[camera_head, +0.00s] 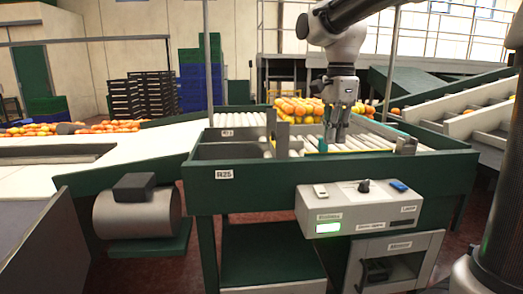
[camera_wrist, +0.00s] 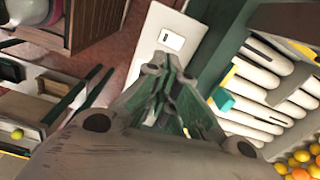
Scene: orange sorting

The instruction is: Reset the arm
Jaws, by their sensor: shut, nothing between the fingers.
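My gripper (camera_head: 334,138) hangs from my grey arm, pointing down above the white rollers (camera_head: 358,143) of the green sorting station in the head view. Its fingers are together and hold nothing. In the wrist view my gripper (camera_wrist: 172,72) fills the middle, with the rollers (camera_wrist: 262,88) to its right. Oranges (camera_head: 300,107) lie heaped behind my gripper in the head view. They also show at the lower right of the wrist view (camera_wrist: 302,160).
A control box (camera_head: 358,208) with a lit green display is on the station's front. A grey motor (camera_head: 136,208) sits at left. More oranges (camera_head: 100,127) lie on the left conveyor. An inclined conveyor (camera_head: 470,110) rises at right. Dark crates (camera_head: 140,97) stand behind.

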